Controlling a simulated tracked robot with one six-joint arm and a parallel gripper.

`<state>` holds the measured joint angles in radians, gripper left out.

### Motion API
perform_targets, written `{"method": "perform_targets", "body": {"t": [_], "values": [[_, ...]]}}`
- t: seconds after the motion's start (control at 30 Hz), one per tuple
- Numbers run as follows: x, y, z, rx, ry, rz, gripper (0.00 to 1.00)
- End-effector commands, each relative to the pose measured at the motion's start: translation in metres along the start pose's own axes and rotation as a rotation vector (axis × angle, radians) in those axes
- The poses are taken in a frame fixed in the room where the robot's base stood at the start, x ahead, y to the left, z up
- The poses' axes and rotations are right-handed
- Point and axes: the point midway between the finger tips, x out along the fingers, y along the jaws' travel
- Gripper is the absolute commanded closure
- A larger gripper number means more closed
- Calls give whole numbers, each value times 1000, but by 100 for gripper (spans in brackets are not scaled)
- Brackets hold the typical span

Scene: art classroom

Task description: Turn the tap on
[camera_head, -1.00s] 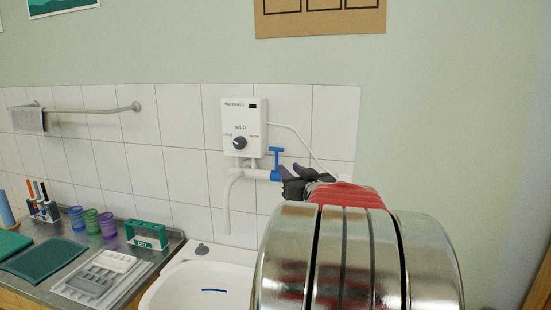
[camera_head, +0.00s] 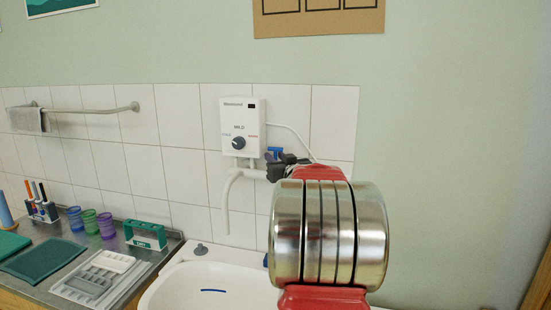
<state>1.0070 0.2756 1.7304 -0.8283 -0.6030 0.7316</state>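A white water heater box (camera_head: 243,125) with a dark dial hangs on the tiled wall. A white pipe (camera_head: 250,173) runs below it and bends down as a spout (camera_head: 227,207) over the sink. The tap's blue handle (camera_head: 275,153) shows at the right end of this pipe, just below the box's right side. My gripper (camera_head: 281,165), dark and small in view, is right at the handle and covers its lower part and the blue tap body. Whether the fingers touch or hold the handle cannot be told. No water shows at the spout.
The white sink (camera_head: 176,290) lies below, with a blue strip in it. At left, a counter holds cups (camera_head: 90,222), a green holder (camera_head: 145,235) and a grey tray (camera_head: 92,285). A towel rail (camera_head: 90,110) is on the wall. My arm hides the sink's right part.

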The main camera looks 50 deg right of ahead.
Motion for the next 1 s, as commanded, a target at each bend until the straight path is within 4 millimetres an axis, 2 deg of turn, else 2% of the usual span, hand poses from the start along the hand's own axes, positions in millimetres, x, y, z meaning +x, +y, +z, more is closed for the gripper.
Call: {"method": "perform_targets", "body": {"t": [0.13, 0.43, 0.8, 1.0], "values": [[8, -1, 0, 0, -1, -1, 72], [9, -1, 0, 0, 0, -1, 73], [9, -1, 0, 0, -1, -1, 99], [9, -2, 0, 0, -1, -2, 100]]}}
